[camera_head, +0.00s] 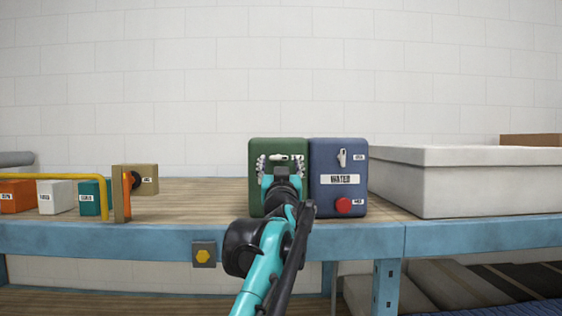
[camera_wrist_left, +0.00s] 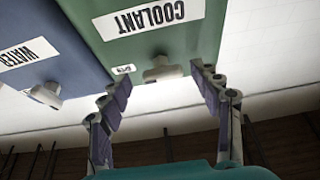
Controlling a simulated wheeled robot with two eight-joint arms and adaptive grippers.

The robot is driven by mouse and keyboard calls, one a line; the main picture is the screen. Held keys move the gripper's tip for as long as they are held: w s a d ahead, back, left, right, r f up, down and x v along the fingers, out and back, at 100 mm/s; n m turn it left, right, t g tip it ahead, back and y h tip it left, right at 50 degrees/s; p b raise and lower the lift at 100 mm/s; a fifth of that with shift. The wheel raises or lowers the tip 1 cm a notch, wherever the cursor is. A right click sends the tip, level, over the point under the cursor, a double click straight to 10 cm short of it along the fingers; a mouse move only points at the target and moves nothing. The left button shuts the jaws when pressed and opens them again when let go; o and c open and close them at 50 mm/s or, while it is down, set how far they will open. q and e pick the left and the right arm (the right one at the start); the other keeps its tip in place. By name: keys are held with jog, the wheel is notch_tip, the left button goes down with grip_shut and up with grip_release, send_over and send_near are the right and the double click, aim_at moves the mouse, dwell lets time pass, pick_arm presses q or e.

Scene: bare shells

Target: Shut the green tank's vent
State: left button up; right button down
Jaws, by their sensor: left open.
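The green tank (camera_head: 255,190) stands on the bench, left of a blue tank (camera_head: 325,195) and close against it. Its pale vent handle (camera_head: 281,157) lies about level near the top of the front. My left gripper (camera_head: 280,164) is in front of the green tank, hiding much of its lower front. In the left wrist view, which is upside down, the green tank (camera_wrist_left: 200,35) bears a COOLANT label, and the vent handle (camera_wrist_left: 162,70) shows between the spread fingers. The left gripper (camera_wrist_left: 162,82) is open and empty; I see no clear contact. My right gripper is out of view.
The blue WATER tank has an upright pale handle (camera_head: 342,158) and a red knob (camera_head: 343,205). A large pale bin (camera_head: 450,185) stands right. Small boxes, including an orange one (camera_head: 18,197), and a yellow rail (camera_head: 60,177) are left. Bare bench lies between.

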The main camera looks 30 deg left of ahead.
pick_arm(q)
jog(key=shift+s+a+r, duration=0.1)
jog(key=shift+s+a, duration=0.05)
jog(key=shift+a, duration=0.1)
jog(key=shift+d, duration=0.15)
jog(key=c, duration=1.2)
jog(key=shift+o, duration=0.2)
